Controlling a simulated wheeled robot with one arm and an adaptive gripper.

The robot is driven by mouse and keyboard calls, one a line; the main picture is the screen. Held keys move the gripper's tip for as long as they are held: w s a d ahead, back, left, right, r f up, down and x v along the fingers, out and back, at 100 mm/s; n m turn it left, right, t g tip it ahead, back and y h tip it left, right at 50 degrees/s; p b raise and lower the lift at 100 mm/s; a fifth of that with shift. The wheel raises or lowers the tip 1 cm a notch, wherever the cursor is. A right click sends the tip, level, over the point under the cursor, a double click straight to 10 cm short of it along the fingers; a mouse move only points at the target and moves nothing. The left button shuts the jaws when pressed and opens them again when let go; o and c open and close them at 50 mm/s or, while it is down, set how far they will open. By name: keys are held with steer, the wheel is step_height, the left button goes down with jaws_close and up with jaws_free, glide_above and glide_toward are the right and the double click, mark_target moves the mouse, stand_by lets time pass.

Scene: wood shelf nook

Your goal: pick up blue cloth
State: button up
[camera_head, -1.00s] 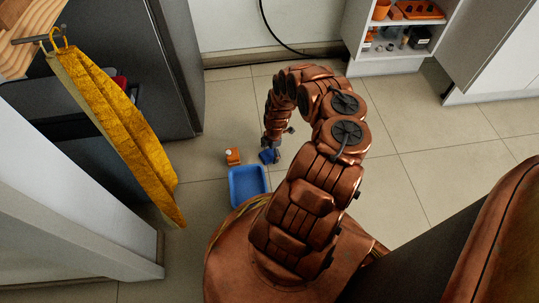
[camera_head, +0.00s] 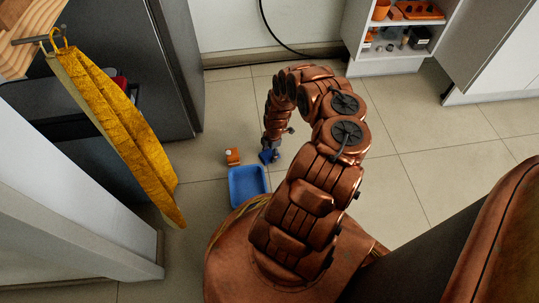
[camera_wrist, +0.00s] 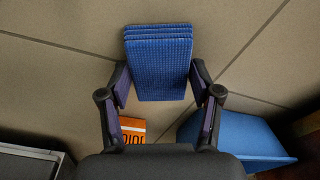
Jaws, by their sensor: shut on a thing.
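The blue cloth (camera_wrist: 160,62) is a folded, ribbed stack in the wrist view, between the two fingers of my gripper (camera_wrist: 160,85). The fingers press on its left and right sides, so my gripper is shut on it. In the head view the cloth (camera_head: 266,156) is a small dark blue patch at the end of my gripper (camera_head: 271,148), close to the floor. My arm hides part of it there. I cannot tell whether the cloth touches the floor.
A blue tray (camera_head: 232,190) lies on the tiled floor beside the cloth. A small orange item (camera_head: 233,156) stands left of it. A yellow towel (camera_head: 120,120) hangs at the left. A shelf (camera_head: 385,65) stands at the back right. Floor to the right is clear.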

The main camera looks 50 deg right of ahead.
mark_target(269, 155)
steer(key=shift+r, duration=0.1)
steer(key=shift+r+b, duration=0.1)
steer(key=shift+b, duration=0.25)
step_height(269, 155, up, 4)
steer(key=p, duration=0.4)
steer(key=shift+s+r, duration=0.15)
steer(key=shift+r, duration=0.1)
steer(key=s+a+p, duration=0.2)
steer(key=s, duration=0.2)
steer(key=s+a+p, duration=0.2)
steer(key=s+p, duration=0.1)
steer(key=s, duration=0.1)
steer(key=s+a+p, duration=0.2)
steer(key=s+p, duration=0.1)
steer(key=s, duration=0.2)
steer(key=shift+a+r, duration=0.2)
steer(key=shift+r, duration=0.2)
steer(key=shift+s+a+f+p, duration=0.1)
steer(key=shift+s+a+p, duration=0.25)
steer(key=shift+s, duration=0.25)
steer(key=shift+d, duration=0.1)
steer(key=o, duration=0.6)
steer(key=c, duration=0.4)
steer(key=shift+o, duration=0.2)
steer(key=shift+d, duration=0.1)
